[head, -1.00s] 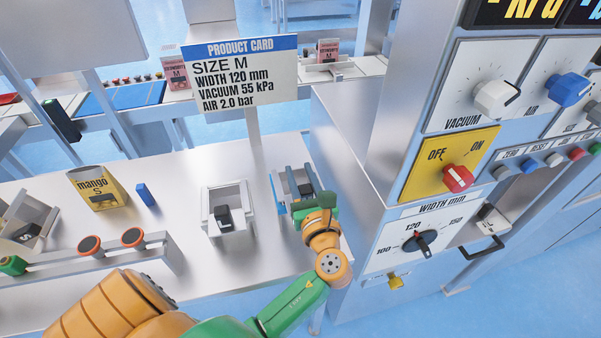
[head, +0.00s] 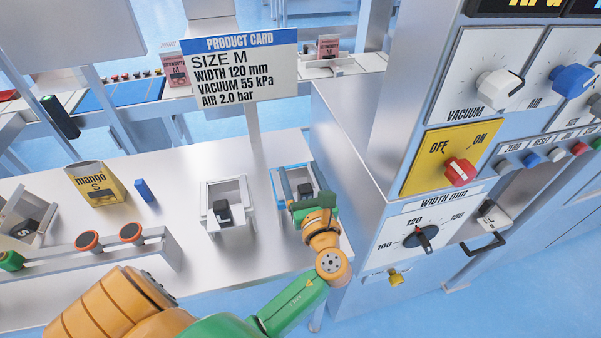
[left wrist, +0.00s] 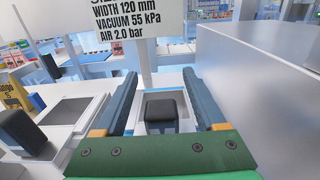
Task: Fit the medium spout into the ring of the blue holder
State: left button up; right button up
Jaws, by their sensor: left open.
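The blue holder (head: 277,174) stands at the right end of the table, with a blue-edged frame. A black block (head: 305,189), apparently the medium spout, sits low inside it; it also shows in the left wrist view (left wrist: 161,109). My left gripper (head: 298,172) is open over the holder. In the left wrist view, its two fingers (left wrist: 159,88) stand on either side of the block, with clear gaps. My gripper hides the holder's near part, and I cannot tell how deep the block sits or see the ring. My right gripper is not in view.
A white holder (head: 206,218) with a black piece (head: 222,211) stands to the left. A blue block (head: 143,190) and a mango pouch (head: 97,183) stand farther left. The machine cabinet (head: 345,150) rises close on the right. A product card (head: 240,70) stands behind.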

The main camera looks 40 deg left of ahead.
aim_at(307, 193)
pick_arm(q)
jog(key=p+v, duration=0.1)
jog(key=v, duration=0.6)
jog(key=shift+p, duration=0.3)
